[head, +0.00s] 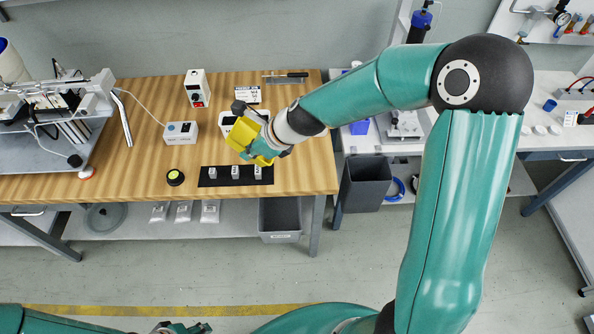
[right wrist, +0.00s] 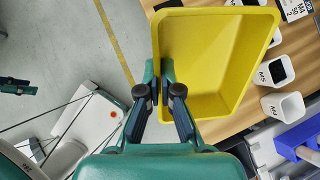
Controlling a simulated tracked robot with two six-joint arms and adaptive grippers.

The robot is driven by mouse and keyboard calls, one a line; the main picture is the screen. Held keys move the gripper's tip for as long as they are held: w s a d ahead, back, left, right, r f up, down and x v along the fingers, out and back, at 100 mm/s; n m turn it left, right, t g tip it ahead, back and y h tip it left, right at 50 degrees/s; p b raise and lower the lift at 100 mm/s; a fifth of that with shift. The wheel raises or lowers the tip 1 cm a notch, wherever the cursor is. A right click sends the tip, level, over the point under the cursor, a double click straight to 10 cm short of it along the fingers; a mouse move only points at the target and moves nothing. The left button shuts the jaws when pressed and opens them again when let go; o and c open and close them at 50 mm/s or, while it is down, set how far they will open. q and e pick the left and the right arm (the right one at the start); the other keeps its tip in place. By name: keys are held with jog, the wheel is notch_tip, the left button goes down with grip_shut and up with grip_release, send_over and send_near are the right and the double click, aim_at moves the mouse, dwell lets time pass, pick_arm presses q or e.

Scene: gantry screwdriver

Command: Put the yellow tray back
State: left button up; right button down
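The yellow tray (head: 238,135) is in my right gripper over the right part of the wooden bench in the head view. In the right wrist view the tray (right wrist: 205,62) looks empty, with its open side towards the camera. My right gripper (right wrist: 165,80) has its fingers on either side of the tray's near left wall, gripping it. In the head view the right gripper (head: 268,148) partly covers the tray, which looks tilted. My left gripper (head: 180,328) shows only at the bottom edge, away from the bench; its fingers are too small to judge.
The wooden bench (head: 130,185) bears a black strip (head: 210,182) with white blocks, a white control box (head: 180,133), a red-switch box (head: 197,88) and a label card (head: 248,95). White cups (right wrist: 283,106) show beside the tray. A grey bin (head: 365,183) stands right of the bench.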

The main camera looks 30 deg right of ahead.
jog(key=a+f+n+g+y+b, duration=0.2)
jog(key=a+f+n+g+b, duration=0.1)
jog(key=f+n, duration=0.2)
jog(key=g+h+b, duration=0.3)
jog(key=h+b, duration=0.4)
jog(key=b, duration=0.5)
send_over(298, 181)
jog(key=shift+m, duration=0.4)
notch_tip(298, 181, down, 14)
jog(key=shift+a+r, duration=0.1)
jog(key=shift+r, duration=0.1)
jog(key=shift+f, duration=2.7)
